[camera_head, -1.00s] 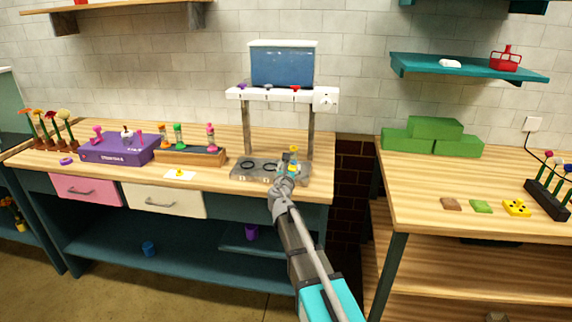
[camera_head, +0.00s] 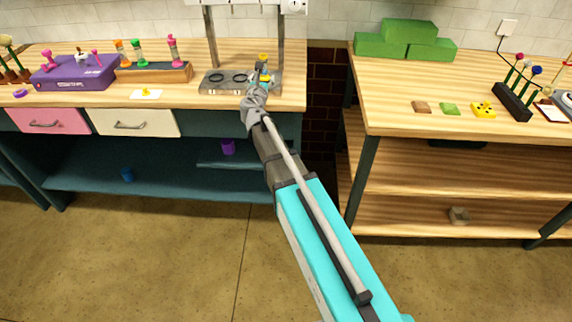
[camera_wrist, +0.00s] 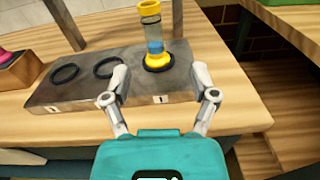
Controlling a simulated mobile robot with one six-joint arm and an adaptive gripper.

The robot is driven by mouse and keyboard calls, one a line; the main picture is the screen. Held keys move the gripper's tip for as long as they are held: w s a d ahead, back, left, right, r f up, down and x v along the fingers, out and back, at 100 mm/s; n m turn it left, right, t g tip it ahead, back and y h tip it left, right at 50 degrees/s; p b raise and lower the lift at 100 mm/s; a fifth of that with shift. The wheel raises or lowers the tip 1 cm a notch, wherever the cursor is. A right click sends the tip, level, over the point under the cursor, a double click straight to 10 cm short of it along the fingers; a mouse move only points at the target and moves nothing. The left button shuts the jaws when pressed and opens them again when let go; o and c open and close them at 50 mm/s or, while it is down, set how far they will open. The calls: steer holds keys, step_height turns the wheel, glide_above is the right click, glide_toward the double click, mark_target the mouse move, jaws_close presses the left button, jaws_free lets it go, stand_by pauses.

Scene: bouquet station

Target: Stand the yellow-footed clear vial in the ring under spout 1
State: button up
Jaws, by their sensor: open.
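The clear vial (camera_wrist: 149,22) with a yellow foot and some blue inside stands upright at the right end of the grey base plate (camera_wrist: 85,100). Its foot sits within a dark ring (camera_wrist: 159,65) there; a label that looks like a "1" is on the plate's front below it. In the head view the vial (camera_head: 263,61) shows small, partly behind my wrist. My gripper (camera_wrist: 160,80) is open and empty, its fingers apart on the near side of the vial, not touching it. It also shows in the head view (camera_head: 257,92). The spouts are out of view now.
Two empty dark rings (camera_wrist: 107,67) lie left of the vial. A wooden rack (camera_head: 153,73) with colored vials and a purple box (camera_head: 75,73) stand further left. A gap separates this bench from the right table (camera_head: 390,95), where green blocks (camera_head: 408,32) sit.

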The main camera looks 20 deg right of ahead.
steer(key=s+d+f+m+g+h, duration=0.1)
steer(key=s+d+f+m+g, duration=0.4)
steer(key=s+m, duration=0.4)
steer(key=s+d+f+m+g, duration=0.4)
steer(key=s+f+m, duration=0.25)
steer(key=m, duration=0.35)
steer(key=s+a+f+m+g+y, duration=0.3)
steer(key=s+m, duration=0.3)
steer(key=s, duration=0.3)
steer(key=s+a+f+m+g+y, duration=0.4)
steer(key=s+m, duration=0.2)
steer(key=s, duration=0.3)
steer(key=shift+a+g, duration=0.25)
steer(key=shift+g, duration=0.15)
